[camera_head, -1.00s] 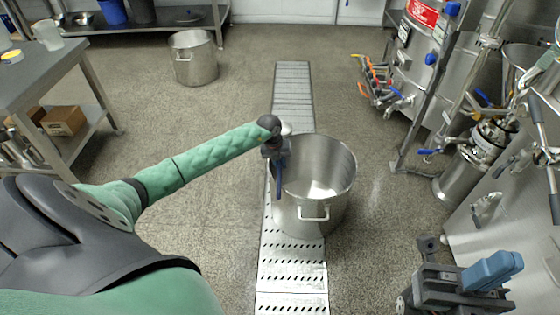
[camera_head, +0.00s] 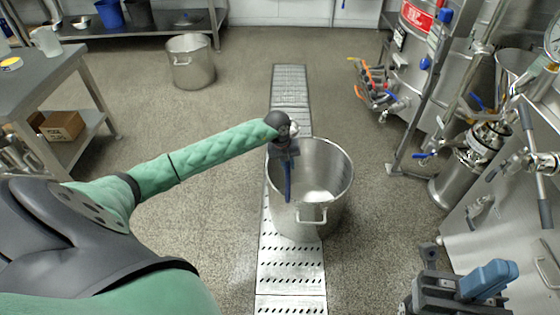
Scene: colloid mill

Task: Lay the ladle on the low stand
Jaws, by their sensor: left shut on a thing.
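The fingers are seen nearly edge-on and look closed. A small pale bit (camera_head: 294,128) shows just behind the wrist; it may be part of the ladle, which is otherwise hidden. My right gripper (camera_head: 488,280) is at the lower right, away from the pot, with blue fingers; its gap cannot be made out. I cannot pick out the low stand for sure.
The pot stands on a perforated floor drain (camera_head: 291,270). A second pot (camera_head: 190,62) is on the floor behind. A steel table (camera_head: 50,75) stands at left, a rack (camera_head: 170,28) at the back, steel machinery (camera_head: 475,150) at right. The floor between is clear.

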